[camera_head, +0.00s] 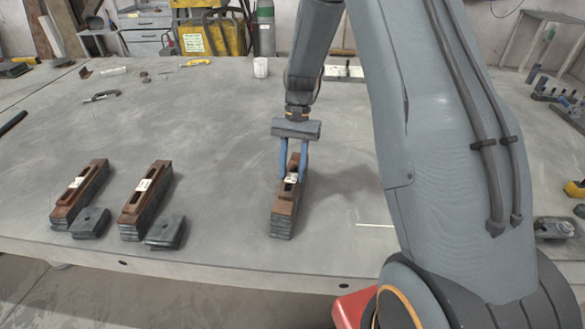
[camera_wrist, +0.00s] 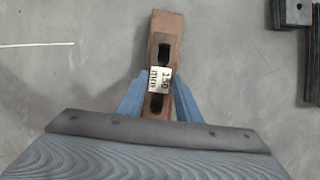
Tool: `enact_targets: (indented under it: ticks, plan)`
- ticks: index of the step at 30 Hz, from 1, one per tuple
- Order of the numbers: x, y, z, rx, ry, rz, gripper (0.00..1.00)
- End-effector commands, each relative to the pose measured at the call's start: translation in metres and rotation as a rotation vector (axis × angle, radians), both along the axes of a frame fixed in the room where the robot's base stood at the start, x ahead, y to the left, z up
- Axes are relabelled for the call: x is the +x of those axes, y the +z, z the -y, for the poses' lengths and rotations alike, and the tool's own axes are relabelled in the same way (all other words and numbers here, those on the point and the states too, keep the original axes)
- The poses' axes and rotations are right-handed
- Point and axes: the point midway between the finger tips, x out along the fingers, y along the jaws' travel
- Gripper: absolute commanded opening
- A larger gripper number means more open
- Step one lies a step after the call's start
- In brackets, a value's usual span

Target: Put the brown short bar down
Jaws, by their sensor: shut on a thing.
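The brown short bar (camera_head: 286,200) is in the middle of the table in the head view, with a grey ridged front end and a white label on top. In the wrist view the bar (camera_wrist: 165,32) shows a slotted brown top and a label reading 150 mm. My gripper (camera_head: 293,176) points down with its blue fingers on either side of the bar, shut on it near the label. In the wrist view the gripper (camera_wrist: 159,92) grips the bar's sides. The bar looks level, at or very near the tabletop; I cannot tell whether it touches.
Two similar brown bars (camera_head: 78,193) (camera_head: 145,199) lie to the left on the grey table (camera_head: 220,110), with dark blocks (camera_head: 90,222) (camera_head: 165,231) beside them. A white cup (camera_head: 261,67) stands at the back. Bare table surrounds the held bar.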

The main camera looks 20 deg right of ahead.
Motion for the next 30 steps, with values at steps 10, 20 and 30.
enact_targets:
  ticks: [10, 20, 30]
  plan:
    - [0.0, -0.002, 0.0, 0.0, 0.0, 0.0, 0.39]
    - [0.0, -0.002, 0.0, 0.0, 0.0, 0.0, 0.5]
    - [0.014, 0.033, 0.008, -0.001, -0.001, 0.006, 0.5]
